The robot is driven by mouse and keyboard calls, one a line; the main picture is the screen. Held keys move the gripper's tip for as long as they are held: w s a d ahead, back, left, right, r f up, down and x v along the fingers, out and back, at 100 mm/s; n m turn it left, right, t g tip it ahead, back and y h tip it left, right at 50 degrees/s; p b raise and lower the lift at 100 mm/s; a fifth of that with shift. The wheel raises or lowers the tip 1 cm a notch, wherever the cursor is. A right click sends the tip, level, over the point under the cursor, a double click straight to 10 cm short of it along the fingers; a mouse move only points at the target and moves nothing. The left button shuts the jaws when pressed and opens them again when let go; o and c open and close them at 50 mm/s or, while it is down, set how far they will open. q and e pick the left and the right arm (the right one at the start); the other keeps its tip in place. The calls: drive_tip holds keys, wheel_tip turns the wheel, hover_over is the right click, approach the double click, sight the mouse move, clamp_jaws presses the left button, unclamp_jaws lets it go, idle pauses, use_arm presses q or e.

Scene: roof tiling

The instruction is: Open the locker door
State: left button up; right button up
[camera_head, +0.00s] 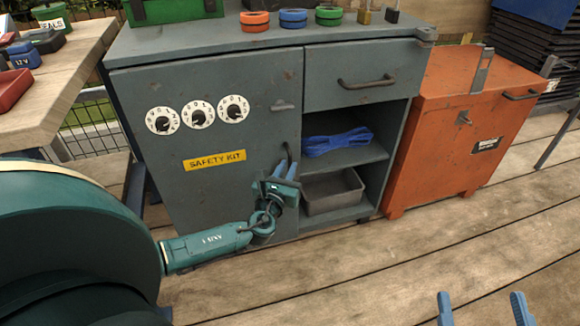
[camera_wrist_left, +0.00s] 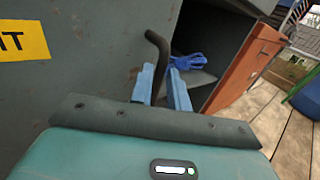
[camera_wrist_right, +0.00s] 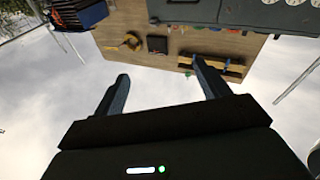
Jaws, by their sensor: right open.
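The locker door (camera_head: 238,150) is the grey panel with three white dials and a yellow SAFETY KIT label (camera_head: 214,160). It looks shut, flush with the cabinet front. Its dark bent handle (camera_wrist_left: 158,52) stands near the door's right edge. My left gripper (camera_head: 286,170) is at this handle, its blue fingers close together on either side of it in the left wrist view (camera_wrist_left: 163,78). The handle's lower part is hidden between the fingers. My right gripper (camera_head: 482,302) is open and empty, low at the front right, away from the cabinet; it also shows in the right wrist view (camera_wrist_right: 160,85).
Right of the door are a drawer (camera_head: 362,76) and open shelves with a blue rope (camera_head: 336,142) and a grey tray (camera_head: 333,192). An orange chest (camera_head: 455,140) stands to the right. A wooden table (camera_head: 75,65) is at left. The plank floor in front is clear.

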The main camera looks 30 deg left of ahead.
sight(289, 164)
use_arm(q)
drive_tip(key=shift+b+x, duration=0.35)
drive_tip(key=shift+x, duration=1.2)
clamp_jaws()
